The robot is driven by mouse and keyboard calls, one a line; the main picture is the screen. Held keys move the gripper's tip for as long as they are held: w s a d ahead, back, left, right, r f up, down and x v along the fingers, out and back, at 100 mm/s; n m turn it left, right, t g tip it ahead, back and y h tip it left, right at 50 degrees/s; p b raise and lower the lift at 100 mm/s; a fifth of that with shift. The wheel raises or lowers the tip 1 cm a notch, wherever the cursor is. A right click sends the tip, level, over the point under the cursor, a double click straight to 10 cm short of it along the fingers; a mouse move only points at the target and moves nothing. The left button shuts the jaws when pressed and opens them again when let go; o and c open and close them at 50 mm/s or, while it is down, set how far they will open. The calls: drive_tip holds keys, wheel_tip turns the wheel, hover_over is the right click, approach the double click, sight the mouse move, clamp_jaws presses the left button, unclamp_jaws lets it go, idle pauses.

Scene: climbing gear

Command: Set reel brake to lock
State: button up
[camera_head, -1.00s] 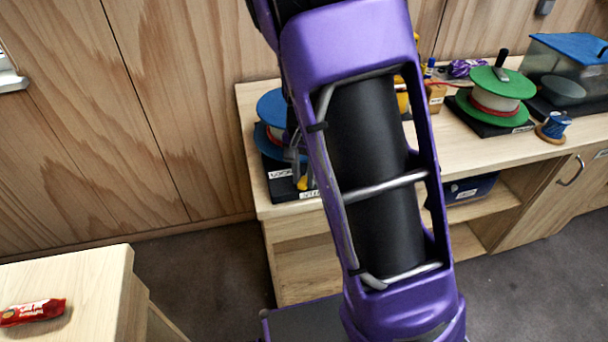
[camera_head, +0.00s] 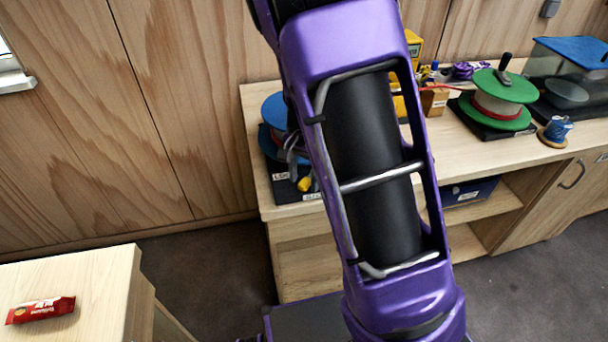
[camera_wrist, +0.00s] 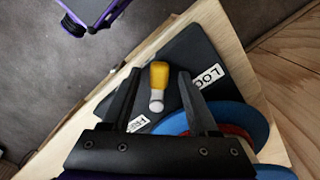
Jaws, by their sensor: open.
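The blue reel (camera_head: 273,108) stands on a black base (camera_head: 284,188) at the left end of the bench, partly hidden by my arm. Its brake lever has a yellow knob (camera_head: 305,184) and a pale metal stem. In the wrist view, the yellow knob (camera_wrist: 159,74) lies between my fingertips, with the stem toward the palm. A white LOCK label (camera_wrist: 209,76) is to the right, beyond the right finger; a second label (camera_wrist: 138,123), hard to read, is at lower left. My gripper (camera_wrist: 158,72) is open over the base; contact with the lever cannot be told.
A green reel (camera_head: 503,85) with a black handle, a blue spool (camera_head: 556,130) and a blue-lidded clear bin (camera_head: 568,70) stand farther right on the bench (camera_head: 400,180). A table with a red packet (camera_head: 40,310) is at lower left. Dark floor lies between.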

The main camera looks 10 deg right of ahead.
sight(304, 182)
wheel_tip(304, 182, up, 17)
drive_tip(key=shift+r+p, duration=0.2)
drive_tip(key=shift+p, duration=0.15)
idle(0.3)
